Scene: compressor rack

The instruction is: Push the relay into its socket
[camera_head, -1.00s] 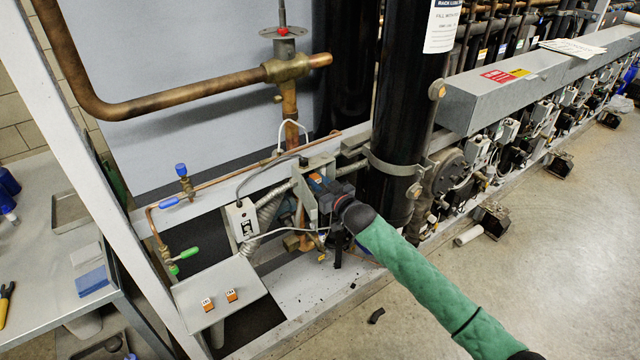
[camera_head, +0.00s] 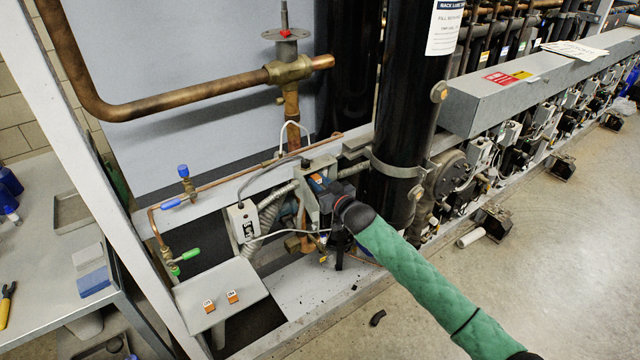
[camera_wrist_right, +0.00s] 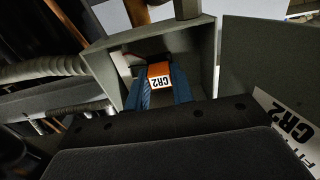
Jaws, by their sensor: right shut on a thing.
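The orange relay (camera_wrist_right: 159,76), with a white label reading CR2, is between the two blue fingers of my right gripper (camera_wrist_right: 160,88) in the right wrist view. The gripper is shut on it. They are inside the mouth of an open grey box (camera_wrist_right: 207,62), facing its back wall. The socket is hidden behind the relay, so I cannot tell how deep the relay sits. In the head view, my right gripper (camera_head: 322,186) reaches into the small grey box (camera_head: 318,163) left of the black column. My left gripper is not in view.
The box's open door (camera_wrist_right: 265,55) stands at the right, with a CR2 label (camera_wrist_right: 288,122) below it. Two more orange relays (camera_head: 208,306) (camera_head: 232,296) rest on a small grey shelf (camera_head: 225,280). The thick black column (camera_head: 405,110) and a corrugated conduit (camera_wrist_right: 55,70) flank the box closely.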

